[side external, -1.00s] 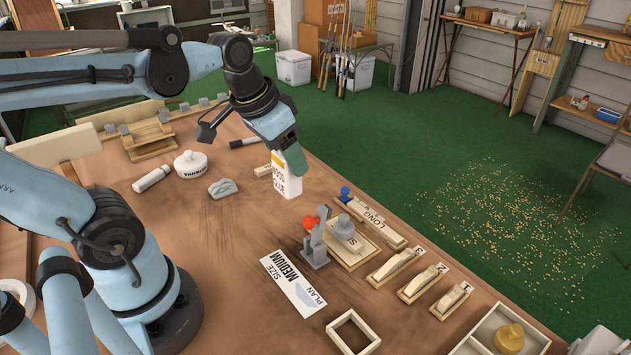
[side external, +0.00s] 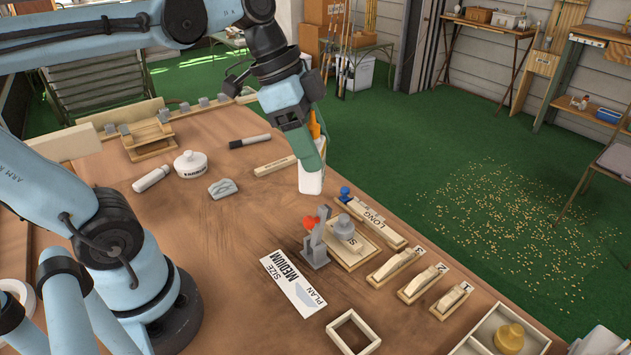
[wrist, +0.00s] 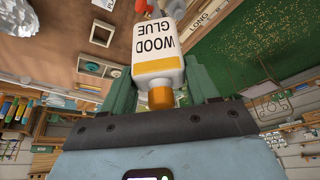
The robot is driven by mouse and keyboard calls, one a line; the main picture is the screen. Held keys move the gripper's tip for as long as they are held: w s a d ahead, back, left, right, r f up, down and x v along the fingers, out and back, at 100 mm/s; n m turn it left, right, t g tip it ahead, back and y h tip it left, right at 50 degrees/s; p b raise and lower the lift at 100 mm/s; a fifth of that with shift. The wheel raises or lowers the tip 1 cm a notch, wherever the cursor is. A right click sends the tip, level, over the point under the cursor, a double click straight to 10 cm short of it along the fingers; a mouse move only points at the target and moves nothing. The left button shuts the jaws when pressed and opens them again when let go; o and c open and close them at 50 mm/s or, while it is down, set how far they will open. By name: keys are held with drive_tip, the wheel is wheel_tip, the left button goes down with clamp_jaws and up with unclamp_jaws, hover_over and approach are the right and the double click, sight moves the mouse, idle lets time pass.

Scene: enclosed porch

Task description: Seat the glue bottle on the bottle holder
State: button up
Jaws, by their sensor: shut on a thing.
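The white glue bottle (side external: 312,180) with an orange cap (side external: 314,126) is held roughly upright by my gripper (side external: 310,152), above the far right side of the workbench. In the wrist view the bottle (wrist: 157,55) shows its "WOOD GLUE" label between the green fingers, cap toward the palm. My gripper is shut on the bottle. An empty square wooden frame (side external: 368,325) lies at the bench's near edge, apart from the bottle. It looks like the bottle holder, but I cannot tell for sure.
Right of and nearer than the bottle stand a grey post with a red knob (side external: 313,242), a weight on a board (side external: 345,228), a block marked LONG (side external: 376,222) and numbered blocks (side external: 421,284). A plan card (side external: 292,284) lies flat. The bench's middle (side external: 215,235) is bare.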

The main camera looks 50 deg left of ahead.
drive_tip(key=s+d+m+g+y, duration=0.2)
drive_tip(key=s+d+m+g, duration=0.15)
drive_tip(key=d+m, duration=0.75)
drive_tip(key=s+d+m+g+y, duration=0.15)
drive_tip(key=d+m+g, duration=0.4)
drive_tip(key=m, duration=1.05)
wheel_tip(320, 180, down, 8)
drive_tip(key=d+t, duration=0.1)
drive_tip(key=shift+s+f, duration=0.15)
drive_tip(key=shift+f, duration=0.05)
drive_tip(key=shift+f, duration=0.1)
drive_tip(key=shift+f, duration=2.35)
drive_tip(key=shift+f, duration=1.35)
drive_tip(key=o, duration=1.5)
